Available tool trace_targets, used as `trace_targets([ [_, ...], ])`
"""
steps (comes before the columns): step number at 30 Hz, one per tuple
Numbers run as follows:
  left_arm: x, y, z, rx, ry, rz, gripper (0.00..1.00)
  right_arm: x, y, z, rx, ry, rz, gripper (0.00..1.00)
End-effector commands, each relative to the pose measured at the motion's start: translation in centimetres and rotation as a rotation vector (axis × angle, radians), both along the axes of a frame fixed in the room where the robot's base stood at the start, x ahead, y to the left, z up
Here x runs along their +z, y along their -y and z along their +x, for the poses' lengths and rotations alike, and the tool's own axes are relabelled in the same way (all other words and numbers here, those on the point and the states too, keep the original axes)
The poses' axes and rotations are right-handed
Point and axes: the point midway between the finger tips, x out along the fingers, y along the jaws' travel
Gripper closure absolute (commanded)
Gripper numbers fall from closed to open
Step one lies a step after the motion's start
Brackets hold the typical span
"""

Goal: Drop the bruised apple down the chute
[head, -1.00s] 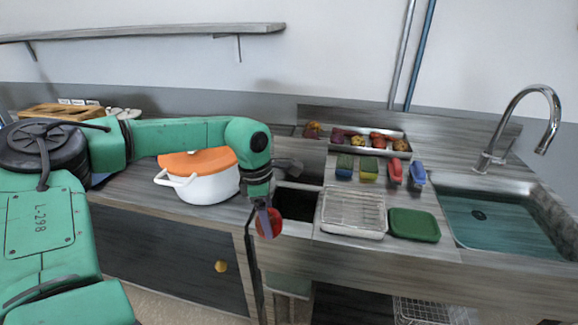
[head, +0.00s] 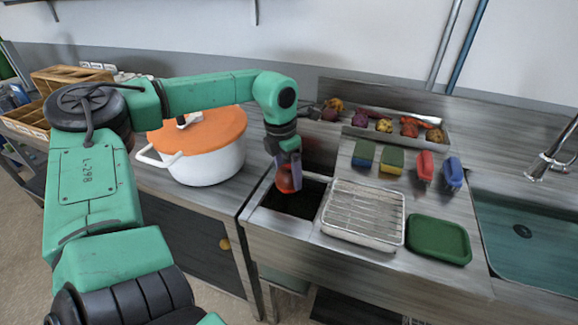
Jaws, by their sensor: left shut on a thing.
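My left gripper (head: 287,173) is shut on a red apple (head: 285,182), seen between its purple-grey fingers. Bruises on the apple cannot be made out. My right gripper is not in view.
A white pot with an orange lid (head: 203,160) stands left of the chute. Sponges, brushes and a tray of produce (head: 440,141) sit behind. A sink (head: 535,235) is at right.

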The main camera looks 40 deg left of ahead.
Motion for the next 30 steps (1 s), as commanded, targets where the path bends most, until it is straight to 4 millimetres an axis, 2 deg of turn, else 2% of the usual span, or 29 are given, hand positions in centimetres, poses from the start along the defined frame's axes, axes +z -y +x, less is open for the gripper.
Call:
trace_targets([
  [1,-0.6,0.0,0.0,0.0,0.001,0.0,0.8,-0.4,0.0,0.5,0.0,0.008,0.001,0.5],
  [6,-0.5,0.0,0.0,-0.001,0.002,0.0,0.8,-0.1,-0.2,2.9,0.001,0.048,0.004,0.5],
  [8,-0.5,0.0,0.0,-0.001,0.001,0.0,0.8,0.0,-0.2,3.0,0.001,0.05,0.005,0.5],
  [9,-0.5,0.0,0.0,-0.001,0.001,0.0,0.06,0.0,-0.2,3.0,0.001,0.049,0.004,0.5],
  [10,-0.5,0.0,0.0,-0.001,0.001,0.0,0.0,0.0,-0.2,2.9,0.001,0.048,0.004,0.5],
  [17,-0.5,0.0,0.0,-0.001,0.001,0.0,0.0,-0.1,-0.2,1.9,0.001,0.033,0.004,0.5],
  [20,0.2,0.0,0.0,-0.001,0.004,0.0,0.0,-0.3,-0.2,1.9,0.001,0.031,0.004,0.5],
  [23,2.1,-0.1,-0.2,-0.001,0.008,0.001,0.0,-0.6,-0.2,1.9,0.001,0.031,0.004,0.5],
  [30,9.2,-0.3,-1.1,0.001,0.006,0.005,0.0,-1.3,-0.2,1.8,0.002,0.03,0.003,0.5],
])
